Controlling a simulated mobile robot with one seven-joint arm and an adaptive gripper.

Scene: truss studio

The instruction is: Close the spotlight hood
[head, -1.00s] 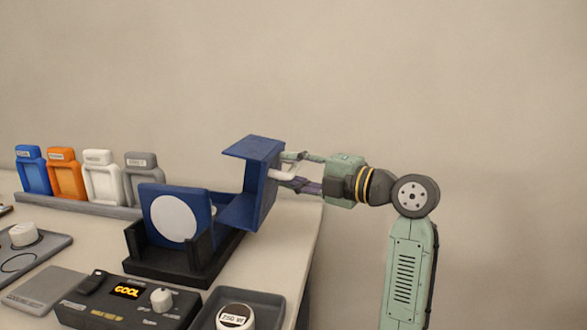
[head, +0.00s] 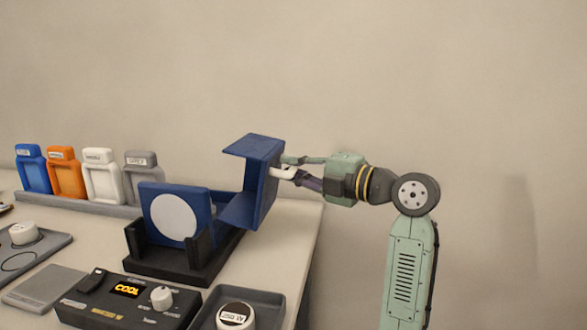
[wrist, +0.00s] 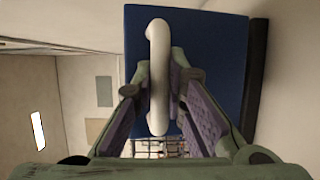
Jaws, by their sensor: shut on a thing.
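The spotlight is a blue housing with a round white disc (head: 174,217) on a black cradle (head: 175,262) near the table's right edge. Its blue hood (head: 264,182) stands swung open at the housing's right side, its flanges pointing left. A white bar handle (head: 283,173) is on the hood's right face; it also shows in the wrist view (wrist: 157,75), across the blue panel (wrist: 211,60). My gripper (head: 289,170) reaches in from the right and is shut on the handle, with one finger on each side of it.
A black control box (head: 130,297) with a lit "COOL" display and a white knob stands in front. A grey tray (head: 262,300) holds a round labelled piece (head: 235,317). Several coloured frames stand in a grey rack (head: 80,204) at the back left. Right of the table is open.

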